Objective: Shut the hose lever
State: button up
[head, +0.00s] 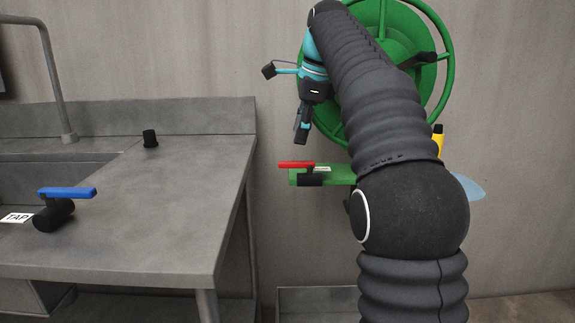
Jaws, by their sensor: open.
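The hose lever (296,165) is a red handle on a black valve body (311,181), fixed to a green bracket (340,174) below the green hose reel. The handle lies roughly level and points left in the picture. A small white label beside it is partly seen and I cannot read it. My gripper (301,138) hangs fingers down a little above the red handle, apart from it in the picture. It is open, seen edge-on, with nothing visible between its fingers.
A blue lever (67,192) with a TAP label (17,217) is on the grey sink counter (190,190) at left. The green reel (405,60) and a yellow item (438,140) are partly behind my arm.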

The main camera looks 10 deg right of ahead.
aim_at(290, 163)
jog(key=shift+a+b+x, duration=0.15)
jog(key=shift+x, duration=2.3)
jog(key=shift+a+b+x, duration=0.15)
jog(key=shift+x, duration=2.3)
jog(key=shift+r, duration=0.1)
grip_shut()
